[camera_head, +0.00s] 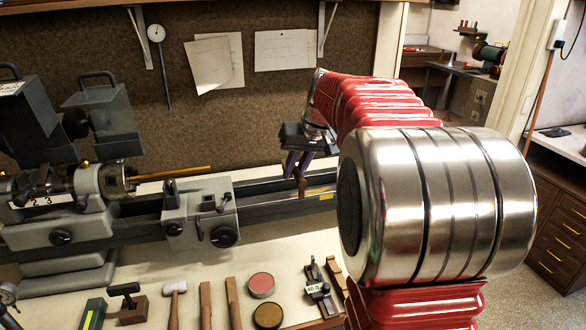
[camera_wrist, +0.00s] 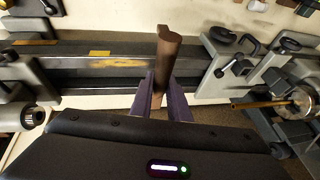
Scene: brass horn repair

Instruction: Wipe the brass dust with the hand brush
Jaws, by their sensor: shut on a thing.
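My gripper (camera_head: 298,172) is shut on a brown wooden piece, which looks like the handle of the hand brush (camera_head: 301,187). In the wrist view the brush (camera_wrist: 164,58) stands between my purple fingers (camera_wrist: 163,92); I cannot make out bristles. A tan-gold smear, likely the brass dust (camera_wrist: 120,62), lies on the lathe bed, left of the brush in that view. The dust is not clear in the head view. I cannot tell whether the brush touches the bed.
Several hand tools and round tins (camera_head: 261,285) lie along the bench front. The pegboard wall (camera_head: 220,110) closes off the back.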

